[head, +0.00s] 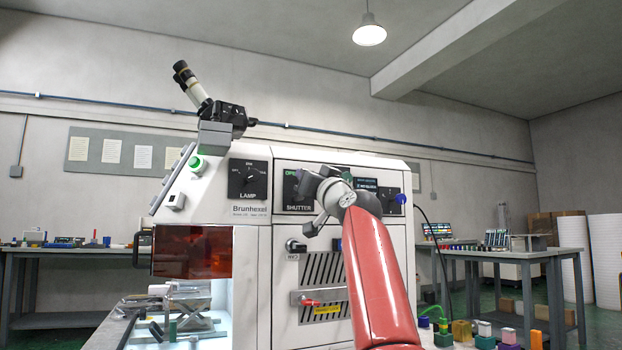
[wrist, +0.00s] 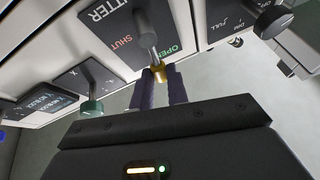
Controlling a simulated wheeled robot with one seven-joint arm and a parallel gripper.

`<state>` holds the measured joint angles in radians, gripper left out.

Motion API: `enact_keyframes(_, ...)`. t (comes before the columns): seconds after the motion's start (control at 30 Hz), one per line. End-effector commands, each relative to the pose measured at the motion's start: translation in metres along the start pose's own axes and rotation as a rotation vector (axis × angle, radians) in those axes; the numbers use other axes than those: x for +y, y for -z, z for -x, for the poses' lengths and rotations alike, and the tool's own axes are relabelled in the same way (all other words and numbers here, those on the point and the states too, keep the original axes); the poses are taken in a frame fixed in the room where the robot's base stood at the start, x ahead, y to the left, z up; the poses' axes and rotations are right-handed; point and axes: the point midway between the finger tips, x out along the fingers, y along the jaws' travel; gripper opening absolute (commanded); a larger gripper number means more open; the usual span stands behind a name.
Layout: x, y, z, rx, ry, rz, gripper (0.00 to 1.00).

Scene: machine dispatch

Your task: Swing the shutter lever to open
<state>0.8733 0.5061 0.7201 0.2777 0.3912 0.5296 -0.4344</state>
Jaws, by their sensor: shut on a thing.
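The shutter panel (wrist: 117,22) is a dark plate on the machine front, with red SHUT and green OPEN lettering in the wrist view. The shutter lever (wrist: 147,38) is a grey rod with a yellow tip standing out from this panel. It appears between the two words, with its tip near OPEN; its exact angle is hard to tell. My gripper (wrist: 159,82) is shut on the yellow tip, one finger on each side. In the head view the shutter panel (head: 296,207) is partly covered by my wrist and the lever cannot be made out.
The lamp knob panel (head: 249,180) is left of the shutter panel. In the wrist view a dark knob (wrist: 272,20) and a green-tipped knob (wrist: 91,108) flank the lever. A lower lever with a red handle (head: 310,302) and an open lit bay (head: 222,295) are below.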

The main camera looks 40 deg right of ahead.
Motion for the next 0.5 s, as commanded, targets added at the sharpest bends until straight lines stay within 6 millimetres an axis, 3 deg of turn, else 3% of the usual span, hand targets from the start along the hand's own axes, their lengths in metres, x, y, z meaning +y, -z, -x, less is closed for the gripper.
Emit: enact_keyframes(0.5, -0.0020, -0.0009, -0.0006, -0.009, 0.018, 0.041, 0.00)
